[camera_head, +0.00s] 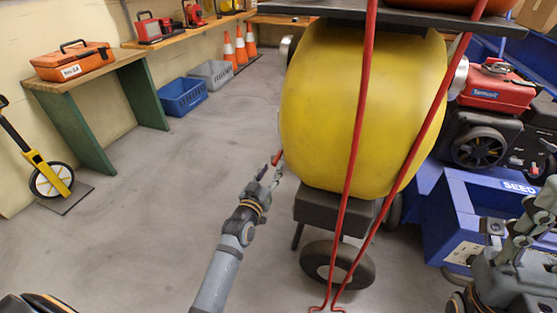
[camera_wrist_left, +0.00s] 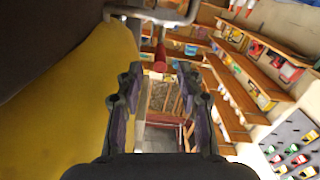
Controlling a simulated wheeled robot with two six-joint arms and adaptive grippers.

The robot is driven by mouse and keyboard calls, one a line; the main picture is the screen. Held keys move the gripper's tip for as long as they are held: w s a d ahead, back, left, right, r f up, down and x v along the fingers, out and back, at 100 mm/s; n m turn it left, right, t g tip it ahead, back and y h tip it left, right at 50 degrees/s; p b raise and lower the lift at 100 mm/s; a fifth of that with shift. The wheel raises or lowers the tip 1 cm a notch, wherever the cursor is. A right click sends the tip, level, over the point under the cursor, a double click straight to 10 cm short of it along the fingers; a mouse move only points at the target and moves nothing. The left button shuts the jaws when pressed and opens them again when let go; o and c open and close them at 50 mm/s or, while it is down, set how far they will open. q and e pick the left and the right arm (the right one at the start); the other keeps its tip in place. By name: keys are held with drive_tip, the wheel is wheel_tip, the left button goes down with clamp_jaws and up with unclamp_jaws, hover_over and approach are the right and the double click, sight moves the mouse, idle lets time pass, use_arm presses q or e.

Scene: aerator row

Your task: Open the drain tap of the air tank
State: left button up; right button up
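The large yellow tank (camera_head: 355,110) stands in the middle of the head view on a wheeled frame; its yellow side (camera_wrist_left: 75,95) fills the left of the left wrist view. A small red lever (camera_head: 277,158) shows at the tank's left edge, most likely the drain tap. In the left wrist view a red piece (camera_wrist_left: 160,58) sits just beyond the gap between the fingers. My left gripper (camera_head: 269,175) is open, with its fingertips close to the red lever; I cannot tell whether they touch.
A blue box marked SEED (camera_head: 470,215) and a red-and-black machine (camera_head: 497,90) stand to the right. A workbench (camera_head: 100,75) and cones (camera_head: 241,48) stand at the left. The floor left of the tank is clear.

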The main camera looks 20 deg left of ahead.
sight(277, 157)
use_arm(q)
drive_tip(key=w+b, duration=0.1)
drive_tip(key=w, duration=0.1)
drive_tip(key=w+b, duration=0.1)
drive_tip(key=w, duration=0.2)
drive_tip(key=shift+d+f, duration=0.1)
drive_tip(key=shift+f, duration=0.1)
drive_tip(key=shift+w+r, duration=0.2)
drive_tip(key=shift+w, duration=0.5)
clamp_jaws()
